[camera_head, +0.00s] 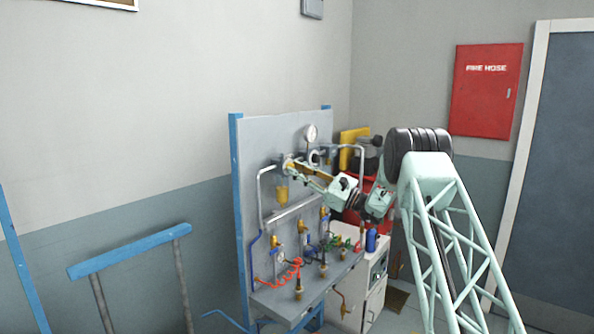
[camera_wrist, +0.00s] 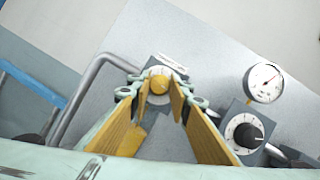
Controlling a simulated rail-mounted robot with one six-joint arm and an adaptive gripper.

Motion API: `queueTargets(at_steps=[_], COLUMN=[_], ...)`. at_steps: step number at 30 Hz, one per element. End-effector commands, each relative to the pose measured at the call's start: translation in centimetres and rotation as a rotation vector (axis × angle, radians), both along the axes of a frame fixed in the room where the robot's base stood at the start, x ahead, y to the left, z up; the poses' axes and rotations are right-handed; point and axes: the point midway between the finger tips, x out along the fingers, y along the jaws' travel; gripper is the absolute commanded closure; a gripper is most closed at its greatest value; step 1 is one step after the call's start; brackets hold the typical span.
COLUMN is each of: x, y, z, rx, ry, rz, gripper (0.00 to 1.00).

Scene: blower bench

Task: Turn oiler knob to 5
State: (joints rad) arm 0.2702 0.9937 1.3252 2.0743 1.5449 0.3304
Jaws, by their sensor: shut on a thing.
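The oiler knob (camera_wrist: 159,84) is a small round yellow knob in front of a pale dial ring (camera_wrist: 160,69) with dark marks. My gripper (camera_wrist: 160,91) is shut on the knob, with one yellow-padded finger on each side. The dial's numbers and the knob's setting are too small to read. In the head view my gripper (camera_head: 291,165) reaches from the right to the upper part of the panel. The oiler's yellow bowl (camera_head: 282,194) hangs just below it. The knob is hidden by my gripper there.
A second dial with a dark knob (camera_wrist: 247,134) and a round gauge (camera_wrist: 265,82) sit right of the oiler. A grey pipe (camera_wrist: 92,77) bends close on the left. Valves and a red coiled hose (camera_head: 290,272) are lower on the panel (camera_head: 265,140).

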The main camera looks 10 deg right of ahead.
Motion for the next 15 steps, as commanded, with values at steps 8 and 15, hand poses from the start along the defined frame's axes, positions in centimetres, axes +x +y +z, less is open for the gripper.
queueTargets(at_steps=[8,15], x=[-0.04,-0.03], y=[0.07,0.05], z=[-0.05,-0.04], rx=[0.058,0.065], ry=[0.053,0.057], rz=[0.001,0.0], gripper=[0.92,0.92])
